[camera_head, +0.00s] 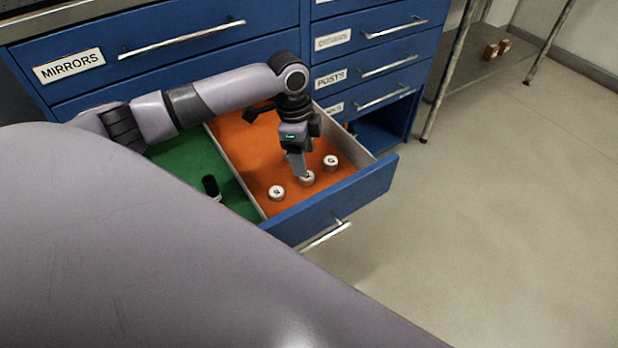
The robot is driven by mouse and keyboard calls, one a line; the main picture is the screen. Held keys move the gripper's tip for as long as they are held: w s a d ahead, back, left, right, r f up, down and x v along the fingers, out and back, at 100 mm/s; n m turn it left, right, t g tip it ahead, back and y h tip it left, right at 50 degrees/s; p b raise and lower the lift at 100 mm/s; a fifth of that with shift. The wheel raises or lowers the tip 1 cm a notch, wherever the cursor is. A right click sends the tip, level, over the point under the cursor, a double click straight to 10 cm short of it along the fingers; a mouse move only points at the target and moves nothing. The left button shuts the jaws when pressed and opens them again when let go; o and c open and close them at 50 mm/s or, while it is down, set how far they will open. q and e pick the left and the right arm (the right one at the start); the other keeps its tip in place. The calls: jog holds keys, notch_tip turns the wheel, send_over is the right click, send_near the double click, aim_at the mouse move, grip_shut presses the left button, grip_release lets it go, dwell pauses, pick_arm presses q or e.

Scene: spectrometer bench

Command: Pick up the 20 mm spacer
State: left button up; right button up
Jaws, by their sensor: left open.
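Several small round spacers with white tops stand on the orange lining of the open drawer (370,187). One spacer (277,193) is at the left, another (307,179) is in the middle, and a third (330,162) is at the right. Their top marks are too small to read, so I cannot tell which one is 20 mm. My left gripper (302,172) points down into the drawer with its fingers at the middle spacer, partly covering it. The gripper is open. I cannot tell whether the fingers touch the spacer. My right gripper is not in view.
A divider splits the drawer into orange and green compartments. A dark cylinder with a white base (211,187) stands in the green part. The blue cabinet (190,50) rises behind. A shelf with small brown blocks (492,51) is at the upper right. The floor at right is clear.

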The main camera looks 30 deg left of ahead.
aim_at(307, 178)
pick_arm(q)
jog(key=f, duration=0.1)
jog(key=f+b, duration=0.1)
jog(key=f, duration=0.3)
jog(key=shift+s+d+b, duration=0.1)
jog(key=shift+d+b, duration=0.25)
jog(key=shift+d, duration=0.05)
jog(key=c, duration=1.1)
jog(key=shift+r, duration=0.15)
